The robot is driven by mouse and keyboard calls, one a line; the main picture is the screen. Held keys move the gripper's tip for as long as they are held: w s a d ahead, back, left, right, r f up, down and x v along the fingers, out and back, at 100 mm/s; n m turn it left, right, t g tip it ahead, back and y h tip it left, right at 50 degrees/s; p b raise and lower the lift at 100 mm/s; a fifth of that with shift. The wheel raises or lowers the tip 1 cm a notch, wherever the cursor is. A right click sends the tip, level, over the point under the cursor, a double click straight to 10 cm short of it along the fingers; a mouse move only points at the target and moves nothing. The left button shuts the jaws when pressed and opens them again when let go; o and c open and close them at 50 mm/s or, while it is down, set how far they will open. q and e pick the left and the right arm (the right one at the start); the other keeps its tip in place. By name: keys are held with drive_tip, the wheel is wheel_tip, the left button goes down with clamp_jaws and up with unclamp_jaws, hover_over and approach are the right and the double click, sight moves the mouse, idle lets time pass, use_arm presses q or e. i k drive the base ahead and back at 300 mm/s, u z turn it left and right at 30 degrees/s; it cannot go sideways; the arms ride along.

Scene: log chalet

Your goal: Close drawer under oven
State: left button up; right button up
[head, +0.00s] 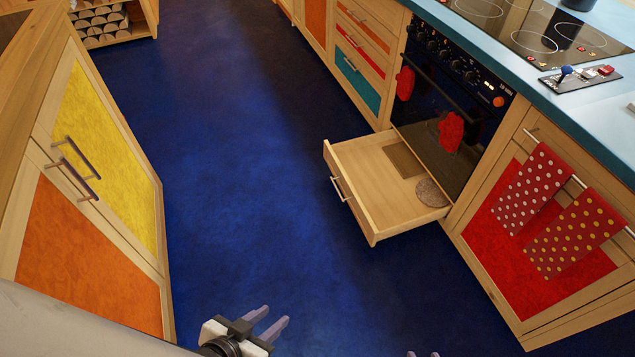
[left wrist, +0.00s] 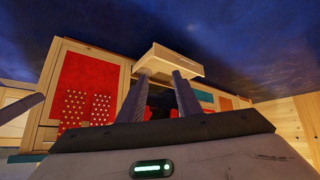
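The drawer under the oven (head: 375,185) is pulled out over the blue floor, with a metal bar handle (head: 340,189) on its front. A brown flat piece and a round grey piece lie inside. In the left wrist view the drawer (left wrist: 175,60) shows beyond the fingertips. The black oven (head: 445,110) stands above and behind it. My left gripper (head: 276,314) is open and empty, low over the floor, in front of the drawer and well apart from it. Only the fingertips of my right gripper (head: 422,354) show at the bottom edge, spread apart with nothing seen between them.
A cabinet with yellow and orange doors (head: 105,150) stands on the left. A red-panelled door (head: 550,235) with two dotted towels is right of the drawer. Red mitts (head: 451,131) hang on the oven front. The blue floor (head: 240,150) between the cabinet rows is clear.

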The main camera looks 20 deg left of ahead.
sight(384, 204)
drive_tip(key=u, duration=0.35)
drive_tip(key=i, duration=0.85)
drive_tip(key=z, duration=0.25)
drive_tip(key=k, duration=0.45)
drive_tip(key=u, duration=0.55)
drive_tip(key=i, duration=0.9)
drive_tip(key=z, duration=0.7)
drive_tip(key=i, duration=0.6)
drive_tip(key=z, duration=0.5)
